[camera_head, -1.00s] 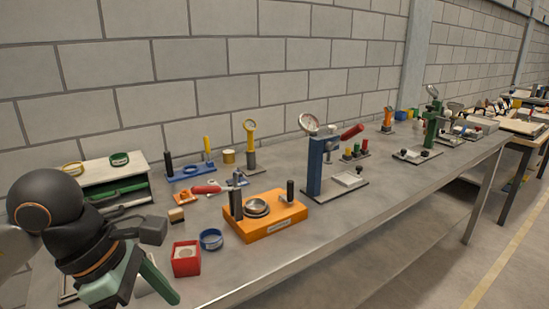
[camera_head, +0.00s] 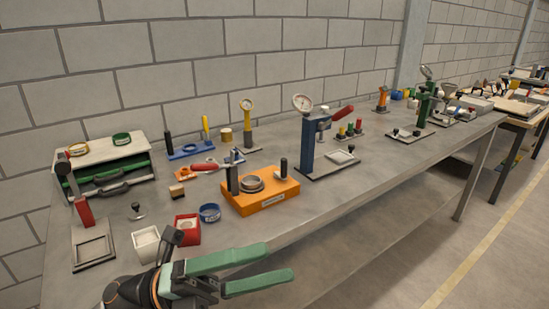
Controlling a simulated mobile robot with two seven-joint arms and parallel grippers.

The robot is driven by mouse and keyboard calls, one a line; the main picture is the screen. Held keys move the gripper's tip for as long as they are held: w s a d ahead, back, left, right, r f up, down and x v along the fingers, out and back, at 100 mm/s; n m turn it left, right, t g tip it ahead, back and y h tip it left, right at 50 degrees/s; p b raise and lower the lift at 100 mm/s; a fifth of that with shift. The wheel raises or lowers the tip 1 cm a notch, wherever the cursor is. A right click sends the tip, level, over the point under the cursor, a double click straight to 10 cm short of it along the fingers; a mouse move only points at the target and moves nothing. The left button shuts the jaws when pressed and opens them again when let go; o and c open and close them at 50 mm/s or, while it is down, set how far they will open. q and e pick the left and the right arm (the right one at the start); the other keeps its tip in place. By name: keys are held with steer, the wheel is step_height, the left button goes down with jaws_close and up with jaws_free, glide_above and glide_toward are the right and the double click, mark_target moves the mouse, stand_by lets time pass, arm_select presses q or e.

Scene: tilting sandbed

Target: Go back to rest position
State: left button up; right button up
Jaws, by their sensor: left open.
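My left gripper (camera_head: 281,272) is at the bottom of the head view, in front of the table's front edge. Its two green fingers point right and stand apart, with nothing seen between them. The wrist is partly cut off by the lower picture edge. The grey workbench (camera_head: 375,140) runs from the lower left to the far right. My right gripper is not in view.
An orange fixture (camera_head: 268,198), a red box (camera_head: 187,229), a white box (camera_head: 146,243) and a blue ring (camera_head: 210,212) are near the gripper. A blue gauge stand (camera_head: 309,145) stands further right. A drawer unit (camera_head: 103,160) is at the back left.

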arm_select(q)
steer(key=w+a+f+n+t+y+p, duration=0.1)
steer(key=w+a+f+n+t+y, duration=0.65)
steer(key=n, duration=0.65)
steer(key=w+a+f+n+t+y+p, duration=0.15)
steer(key=f+n+t+y, duration=0.45)
steer(key=n+t, duration=0.6)
steer(key=s+a+f+n+g+y, duration=0.2)
steer(key=s+f+n+g, duration=0.1)
steer(key=f, duration=0.6)
steer(key=s+a+f+n+g+y, duration=0.2)
steer(key=s+f+n, duration=0.3)
steer(key=f, duration=0.3)
steer(key=s+a+f+n+g+y, duration=0.2)
steer(key=s+f, duration=0.4)
steer(key=f, duration=0.3)
steer(key=shift+s+f+n+g+p, duration=0.35)
steer(key=shift+n+g, duration=0.55)
steer(key=shift+g, duration=0.25)
steer(key=shift+y, duration=0.25)
